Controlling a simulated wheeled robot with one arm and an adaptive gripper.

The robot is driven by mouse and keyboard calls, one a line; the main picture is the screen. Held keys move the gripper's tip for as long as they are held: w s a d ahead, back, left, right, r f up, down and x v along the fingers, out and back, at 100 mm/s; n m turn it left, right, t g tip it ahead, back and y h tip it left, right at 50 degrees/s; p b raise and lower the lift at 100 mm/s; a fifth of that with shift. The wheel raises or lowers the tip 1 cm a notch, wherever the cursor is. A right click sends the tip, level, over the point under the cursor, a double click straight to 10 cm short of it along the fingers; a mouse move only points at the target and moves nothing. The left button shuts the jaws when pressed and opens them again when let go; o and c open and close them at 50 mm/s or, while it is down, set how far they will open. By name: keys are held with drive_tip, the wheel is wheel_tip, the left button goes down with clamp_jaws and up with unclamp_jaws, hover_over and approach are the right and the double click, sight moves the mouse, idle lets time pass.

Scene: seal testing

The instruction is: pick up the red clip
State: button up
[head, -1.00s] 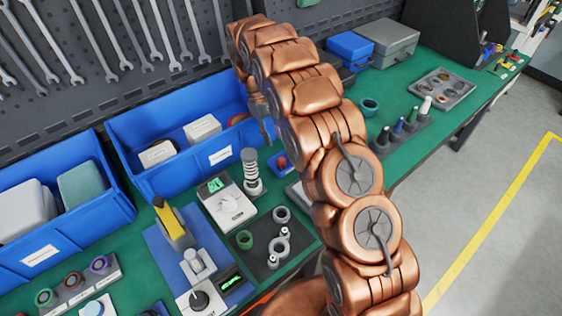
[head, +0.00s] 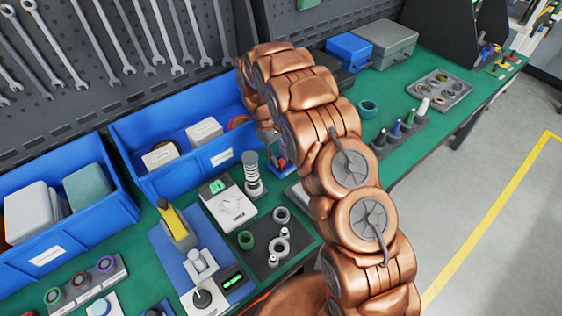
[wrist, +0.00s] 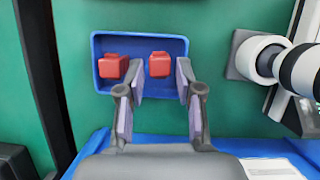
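Two red clips lie in a small blue tray (wrist: 140,94). The left clip (wrist: 113,67) sits near the tray's left wall, and the right clip (wrist: 160,64) is near the middle. My gripper (wrist: 159,78) is open in the wrist view, and its fingertips reach over the tray on either side of the right clip. The left fingertip lies between the two clips. I cannot tell whether either finger touches a clip. In the head view the tray (head: 286,172) shows beside my arm, and my gripper is just above it, mostly hidden.
A white-ringed spring column (head: 252,170) stands close to the tray; it also shows at the right in the wrist view (wrist: 265,58). A large blue bin (head: 180,182) stands to the left. A grey gauge device (head: 230,203) and a dark mat (head: 258,255) with rings lie in front.

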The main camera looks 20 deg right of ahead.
drive_tip(key=shift+s+f, duration=0.1)
drive_tip(key=shift+f, duration=0.1)
clamp_jaws()
idle(0.3)
